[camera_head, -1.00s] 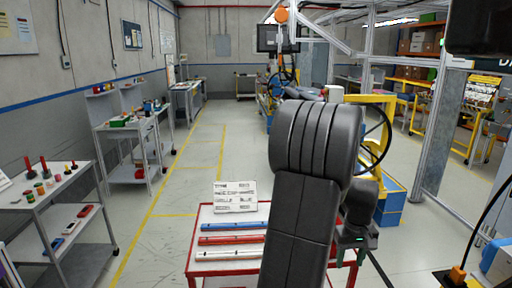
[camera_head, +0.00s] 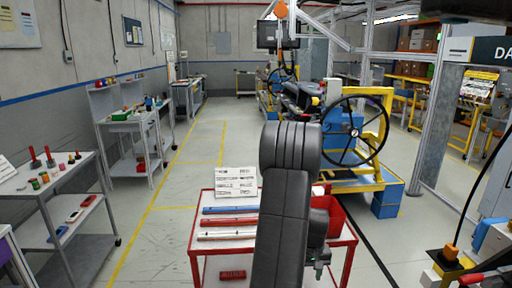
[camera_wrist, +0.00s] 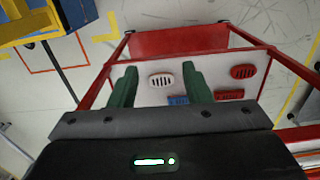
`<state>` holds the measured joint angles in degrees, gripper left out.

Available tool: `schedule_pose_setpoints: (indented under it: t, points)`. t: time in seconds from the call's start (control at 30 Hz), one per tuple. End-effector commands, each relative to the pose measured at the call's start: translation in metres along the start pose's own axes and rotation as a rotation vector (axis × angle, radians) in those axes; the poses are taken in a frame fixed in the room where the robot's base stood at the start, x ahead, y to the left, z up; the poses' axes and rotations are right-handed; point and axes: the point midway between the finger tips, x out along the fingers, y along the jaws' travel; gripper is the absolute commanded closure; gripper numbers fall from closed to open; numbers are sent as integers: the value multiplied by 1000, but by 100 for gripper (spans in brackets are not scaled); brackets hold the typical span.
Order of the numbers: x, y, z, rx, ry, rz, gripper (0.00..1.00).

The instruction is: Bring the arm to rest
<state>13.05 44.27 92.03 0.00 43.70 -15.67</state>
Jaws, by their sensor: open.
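My black arm (camera_head: 280,205) rises in the middle of the head view, in front of the red-framed cart (camera_head: 340,238). My gripper (camera_wrist: 159,68) shows in the wrist view with two green fingers apart and nothing between them. Beyond the fingers lie a white slotted piece (camera_wrist: 161,80), a red slotted piece (camera_wrist: 243,72) and a blue piece (camera_wrist: 178,99) on a pale surface with a red frame. In the head view the gripper end is low beside the arm, over the cart's right part, and mostly too small to read.
The cart carries a white printed card (camera_head: 236,181), a blue bar (camera_head: 230,210), a red bar (camera_head: 229,222), a white bar (camera_head: 229,235) and a red bin (camera_head: 332,214). A steering wheel (camera_head: 352,131) on a yellow stand is behind. Shelves stand left; the left aisle floor is clear.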

Motion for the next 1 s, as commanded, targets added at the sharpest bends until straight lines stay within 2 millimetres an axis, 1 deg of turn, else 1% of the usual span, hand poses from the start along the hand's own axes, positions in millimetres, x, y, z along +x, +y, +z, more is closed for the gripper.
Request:
schedule_pose_setpoints:
  t: [0.03, 0.2, 0.4, 0.77, 0.87, 1.0]
  points:
    - [11, -5, -2, -2, -2, -1, 56]
    - [29, -17, -5, 3, -1, 0, 56]
    - [37, -23, -7, 5, -1, 0, 56]
    - [37, -23, -7, 6, 0, 0, 56]
    - [33, -23, -6, 4, 2, 3, 56]
    - [19, -23, -3, -1, 8, 14, 56]
